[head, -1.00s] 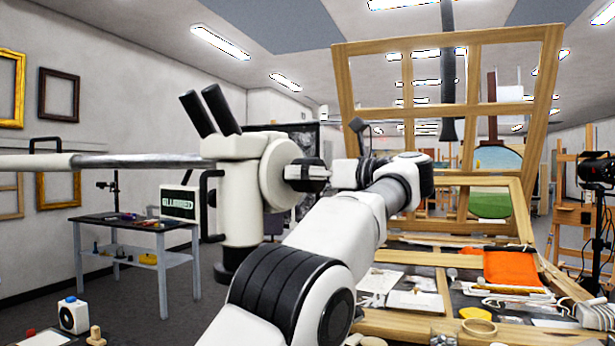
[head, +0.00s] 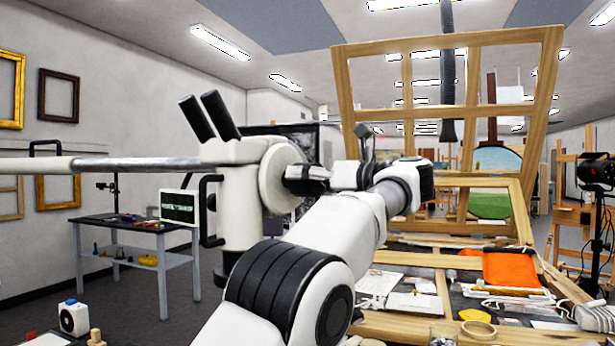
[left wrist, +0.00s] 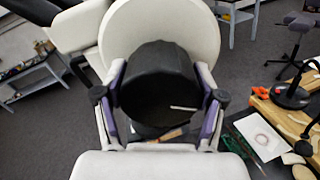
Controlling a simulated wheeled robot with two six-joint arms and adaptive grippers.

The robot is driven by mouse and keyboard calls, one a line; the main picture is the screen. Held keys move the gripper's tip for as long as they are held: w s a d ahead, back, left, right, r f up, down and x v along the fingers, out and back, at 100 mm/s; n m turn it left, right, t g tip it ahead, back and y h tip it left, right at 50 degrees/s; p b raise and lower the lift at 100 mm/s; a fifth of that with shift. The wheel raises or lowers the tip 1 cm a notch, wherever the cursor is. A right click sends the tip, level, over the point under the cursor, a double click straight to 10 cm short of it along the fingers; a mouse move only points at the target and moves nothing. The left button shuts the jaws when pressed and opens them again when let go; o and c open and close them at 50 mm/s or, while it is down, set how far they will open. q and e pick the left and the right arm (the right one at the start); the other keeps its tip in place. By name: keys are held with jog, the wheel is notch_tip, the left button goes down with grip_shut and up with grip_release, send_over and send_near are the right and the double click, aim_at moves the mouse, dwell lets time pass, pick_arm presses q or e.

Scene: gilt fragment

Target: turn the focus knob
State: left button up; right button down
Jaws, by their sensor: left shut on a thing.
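A white microscope (head: 238,195) with two black eyepieces (head: 207,117) stands left of centre in the head view. A round white disc (head: 284,176) is on its right side, and the black focus knob sticks out from it toward my left gripper (head: 305,178). In the left wrist view the black knob (left wrist: 158,75) fills the space between the two fingers of my left gripper (left wrist: 160,100), which is shut on its sides. The white disc (left wrist: 160,22) lies behind the knob. A small screen (head: 179,207) beside the microscope shows small text that I cannot read. My right gripper is not in view.
A wooden frame (head: 345,90) stands on the cluttered worktable at right, with an orange cloth (head: 510,268) and papers. A grey side table (head: 118,224) stands at left. A boom (head: 140,163) runs left from the microscope.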

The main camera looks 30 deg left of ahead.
pick_arm(q)
jog(key=shift+m+p, duration=0.6)
jog(key=shift+m, duration=1.1)
jog(key=o, duration=1.1)
jog(key=shift+a, duration=0.1)
jog(key=shift+o, duration=0.2)
jog(key=d, duration=1.2)
